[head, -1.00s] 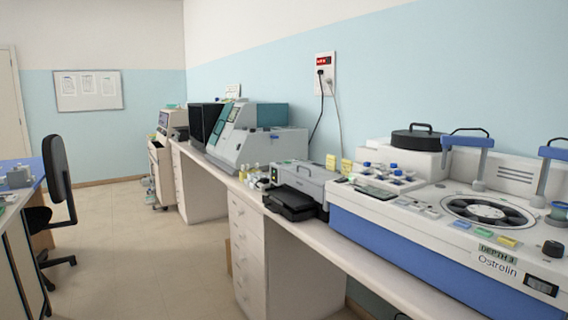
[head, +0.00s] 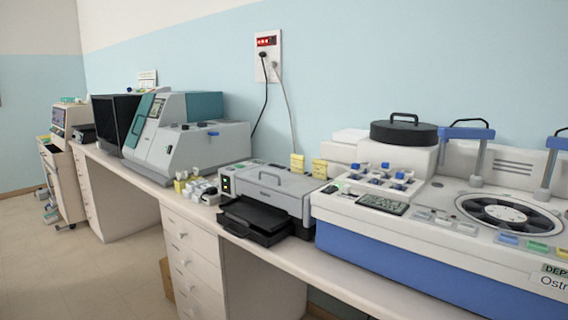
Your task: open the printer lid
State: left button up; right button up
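The printer (head: 285,190) is a grey box on the white counter, left of the large blue-and-white staining machine. Its grey lid (head: 262,178) has a handle on top and looks shut. A black tray (head: 256,216) sticks out at its front. Small lights show on its left end. Neither of my grippers is in the head view.
The staining machine (head: 400,245) stands close to the printer's right. Small bottles and boxes (head: 197,188) stand to its left, and yellow boxes (head: 297,162) behind it. A large grey-teal analyser (head: 195,145) is farther left. Floor in front of the drawers (head: 188,240) is clear.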

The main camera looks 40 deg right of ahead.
aim_at(297, 186)
jog(key=i+j+z, duration=0.1)
jog(key=i+z, duration=0.2)
jog(key=z, duration=0.15)
jog(key=i+j+z, duration=0.25)
jog(key=z, duration=0.25)
jog(key=i+j+z, duration=0.25)
jog(key=z, duration=0.2)
jog(key=i+j+z, duration=0.15)
jog(key=j+z, duration=0.35)
jog(key=i+j+z, duration=0.1)
jog(key=j+z, duration=0.35)
